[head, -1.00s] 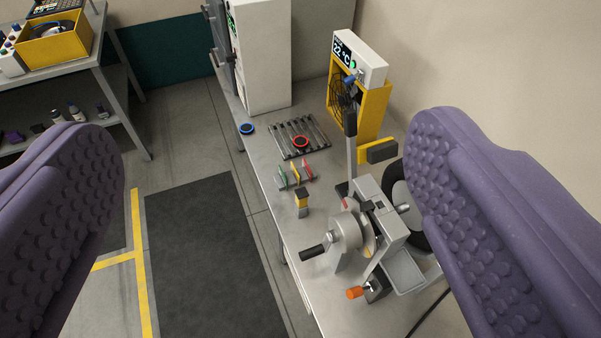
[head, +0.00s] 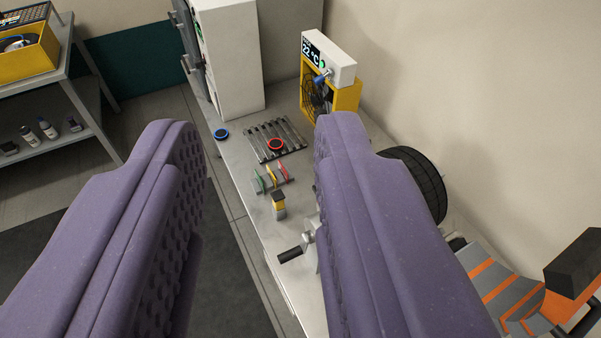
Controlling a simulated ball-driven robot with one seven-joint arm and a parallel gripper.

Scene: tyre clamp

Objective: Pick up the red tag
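The red tag (head: 284,173) is a small thin upright piece on the grey bench, at the right end of a row with a yellow tag (head: 271,177) and a green tag (head: 259,181). My gripper (head: 260,135) has two purple padded fingers, open with a clear gap between them. It is empty. In the picture the red tag shows between the fingers, well beyond them and close to the right finger's edge. The right finger hides part of the bench and the clamp device.
A yellow-and-grey block (head: 278,205) stands just in front of the tags. Behind them lie a red ring (head: 276,144) on a dark rack of tools and a blue ring (head: 221,134). A crank handle (head: 291,255) juts out nearer. A tyre (head: 418,184) stands right.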

